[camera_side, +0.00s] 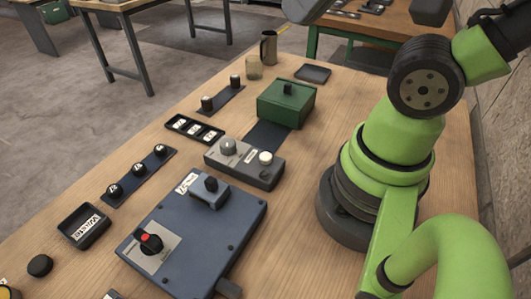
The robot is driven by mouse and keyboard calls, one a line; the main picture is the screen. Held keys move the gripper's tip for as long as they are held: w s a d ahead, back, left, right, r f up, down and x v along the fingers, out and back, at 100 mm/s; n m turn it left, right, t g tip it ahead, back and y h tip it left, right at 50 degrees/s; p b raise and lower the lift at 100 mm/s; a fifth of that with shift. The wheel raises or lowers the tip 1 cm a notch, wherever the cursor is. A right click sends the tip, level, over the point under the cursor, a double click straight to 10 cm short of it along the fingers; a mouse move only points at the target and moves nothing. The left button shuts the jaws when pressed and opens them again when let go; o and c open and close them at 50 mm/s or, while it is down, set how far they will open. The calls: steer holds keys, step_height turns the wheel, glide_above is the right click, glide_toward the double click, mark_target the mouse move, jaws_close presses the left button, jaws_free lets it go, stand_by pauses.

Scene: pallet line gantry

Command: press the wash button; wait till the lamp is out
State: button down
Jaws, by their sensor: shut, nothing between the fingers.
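A grey control box (242,173) stands on the wooden table in the middle of the side view. It has a round grey knob (228,146) at its left and a cream, round cap (265,158) at its right, with a small label between them too small to read. I cannot tell which of these is the wash button or the lamp, nor whether a lamp is lit. Nothing is seen touching the box.
A blue-grey box (190,258) with a red-marked black knob (149,243) stands in front. A green box (286,104) stands behind. The left table edge is mostly clear.

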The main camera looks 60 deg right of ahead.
steer(key=m+g, duration=0.1)
steer(key=m+g+y, duration=0.7)
steer(key=m, duration=1.4)
glide_above(263, 154)
step_height(263, 154, down, 16)
steer(key=shift+f, duration=0.15)
steer(key=shift+f, duration=4.35)
steer(key=shift+s+f, duration=0.1)
steer(key=shift+f, duration=0.05)
steer(key=shift+f, duration=0.25)
